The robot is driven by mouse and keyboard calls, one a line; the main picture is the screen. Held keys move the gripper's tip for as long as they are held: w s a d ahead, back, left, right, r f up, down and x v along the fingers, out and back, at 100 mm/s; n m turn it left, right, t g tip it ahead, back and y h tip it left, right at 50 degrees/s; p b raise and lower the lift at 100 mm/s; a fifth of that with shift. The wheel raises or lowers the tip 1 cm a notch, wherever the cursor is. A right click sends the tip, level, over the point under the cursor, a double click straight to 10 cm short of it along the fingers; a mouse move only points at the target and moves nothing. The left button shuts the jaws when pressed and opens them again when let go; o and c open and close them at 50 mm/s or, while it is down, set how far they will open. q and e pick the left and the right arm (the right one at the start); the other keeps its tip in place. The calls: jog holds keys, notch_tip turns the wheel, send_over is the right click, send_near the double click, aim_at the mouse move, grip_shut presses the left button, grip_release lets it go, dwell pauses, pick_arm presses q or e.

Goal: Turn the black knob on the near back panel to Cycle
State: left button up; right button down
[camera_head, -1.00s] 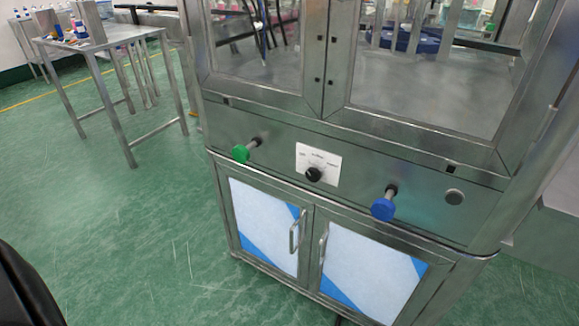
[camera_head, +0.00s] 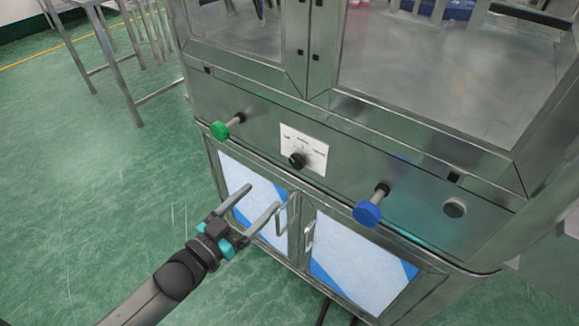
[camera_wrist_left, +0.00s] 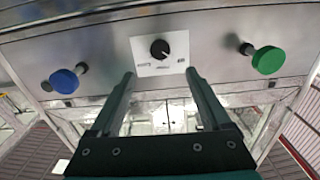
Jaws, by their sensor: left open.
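The black knob (camera_head: 297,160) sits on a white label plate (camera_head: 312,150) in the middle of the steel panel. It also shows in the left wrist view (camera_wrist_left: 160,49), upside down on its plate (camera_wrist_left: 148,68). The label words are too small to read surely. My left gripper (camera_head: 262,197) is open and empty, in front of the cabinet and below and left of the knob in the head view. In the left wrist view its two fingers (camera_wrist_left: 160,82) point toward the panel, with the knob beyond and between them, apart from both. My right gripper is not in view.
A green button on a stem (camera_head: 220,130) sticks out left of the knob, and a blue one (camera_head: 368,212) to its right. Cabinet doors with handles (camera_head: 309,236) are below.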

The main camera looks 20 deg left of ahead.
pick_arm(q)
jog(key=b, duration=0.1)
send_near(295, 164)
jog(key=w, duration=0.2)
jog(key=b+x, duration=0.1)
jog(key=x, duration=0.4)
jog(key=shift+w+d+b, duration=0.1)
jog(key=shift+d+b, duration=0.3)
jog(key=shift+w+d, duration=0.2)
jog(key=shift+w, duration=0.3)
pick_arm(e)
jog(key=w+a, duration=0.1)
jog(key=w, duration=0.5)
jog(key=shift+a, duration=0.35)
pick_arm(q)
grip_shut()
